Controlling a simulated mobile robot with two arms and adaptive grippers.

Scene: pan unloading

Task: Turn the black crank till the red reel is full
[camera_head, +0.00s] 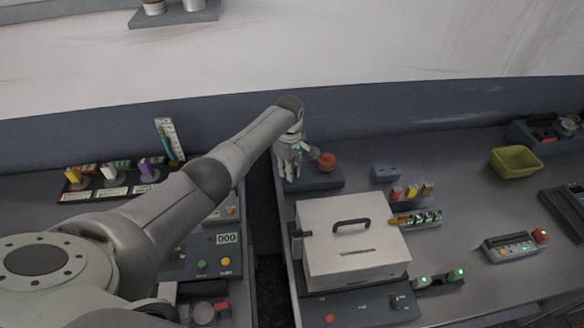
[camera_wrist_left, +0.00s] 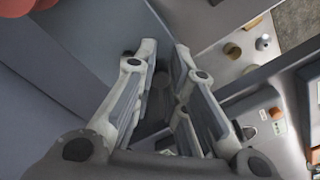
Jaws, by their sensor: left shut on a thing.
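The red reel (camera_head: 326,160) stands on a dark base (camera_head: 318,180) at the back left corner of the right-hand table. Part of a red round thing, probably this reel, shows at the top left of the left wrist view (camera_wrist_left: 18,7). My left gripper (camera_head: 289,176) points down just left of the reel. It is shut on a dark thing, probably the black crank's handle (camera_wrist_left: 163,98), which shows between its fingers in the left wrist view. The crank is mostly hidden by the gripper. How full the reel is cannot be told. My right gripper is not in view.
A white box with a black handle (camera_head: 352,262) stands in front of the reel. A small blue-grey block (camera_head: 386,173) and a green basket (camera_head: 515,163) lie to the right. A gap separates this table from the left-hand one, with its counter panel (camera_head: 227,239).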

